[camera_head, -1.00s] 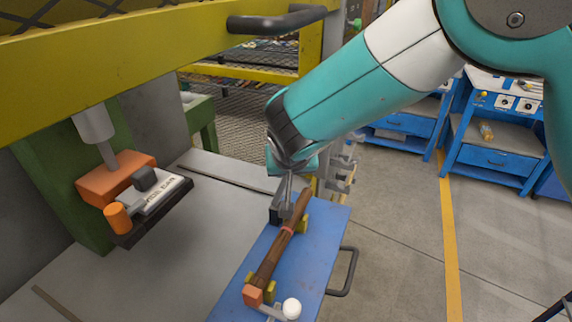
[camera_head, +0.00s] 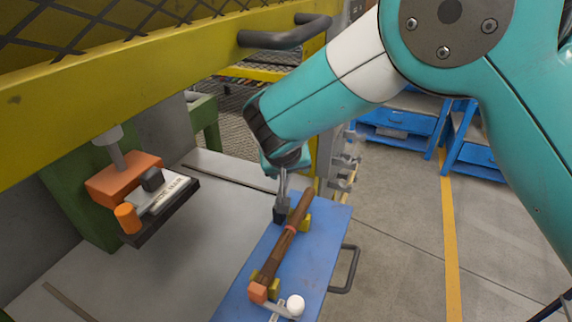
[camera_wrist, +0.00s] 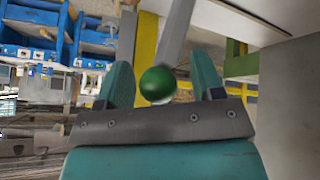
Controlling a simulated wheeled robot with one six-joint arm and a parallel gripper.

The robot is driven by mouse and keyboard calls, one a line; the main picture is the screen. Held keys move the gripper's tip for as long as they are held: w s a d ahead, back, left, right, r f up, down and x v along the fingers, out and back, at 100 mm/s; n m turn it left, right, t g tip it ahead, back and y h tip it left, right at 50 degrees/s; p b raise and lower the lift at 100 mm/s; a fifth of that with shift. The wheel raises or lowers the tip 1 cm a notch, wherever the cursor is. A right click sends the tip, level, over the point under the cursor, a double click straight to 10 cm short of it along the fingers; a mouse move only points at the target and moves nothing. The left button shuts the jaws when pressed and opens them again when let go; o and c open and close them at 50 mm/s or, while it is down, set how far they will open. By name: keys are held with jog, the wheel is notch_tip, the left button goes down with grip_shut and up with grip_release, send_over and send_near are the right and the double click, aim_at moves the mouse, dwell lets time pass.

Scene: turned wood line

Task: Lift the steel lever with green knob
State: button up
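The green knob (camera_wrist: 158,84) sits between the two fingers of my gripper (camera_wrist: 163,82) in the wrist view. Gaps show on both sides of the knob, so my gripper is open around it, not gripping. The grey steel lever (camera_wrist: 177,30) runs up from behind the knob there. In the head view my gripper (camera_head: 285,162) is above the lever (camera_head: 283,185), which stands upright from a dark base (camera_head: 281,214) on the blue plate (camera_head: 320,240). The knob and fingertips are hidden by my wrist in the head view.
A turned wooden piece (camera_head: 284,243) lies on yellow supports beside the lever. A press with an orange head (camera_head: 125,178) stands left. A yellow guard bar (camera_head: 150,75) crosses above.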

jog(key=shift+a+r, duration=0.2)
jog(key=shift+s+r, duration=0.15)
jog(key=shift+r, duration=0.05)
jog(key=s+a+r+b, duration=0.1)
jog(key=s+b, duration=0.5)
jog(key=s, duration=0.7)
jog(key=shift+s+a+r, duration=0.15)
jog(key=shift+a+r, duration=0.15)
jog(key=shift+r, duration=0.15)
jog(key=s+d+r+n+g+y, duration=0.1)
jog(key=s+d+r+g, duration=0.1)
jog(key=d, duration=0.5)
jog(key=s+d+r+g+y, duration=0.1)
jog(key=s+d+g, duration=0.1)
jog(key=d, duration=0.4)
jog(key=s+d+r+n+g+y, duration=0.1)
jog(key=s+d+n, duration=0.1)
jog(key=s, duration=0.4)
jog(key=s+d+r+n+g+y, duration=0.1)
jog(key=s+d+y, duration=0.1)
jog(key=s+d, duration=0.2)
jog(key=shift+s+d+r+n+g, duration=0.2)
jog(key=shift+s+d+n+g, duration=0.2)
jog(key=shift+s, duration=0.75)
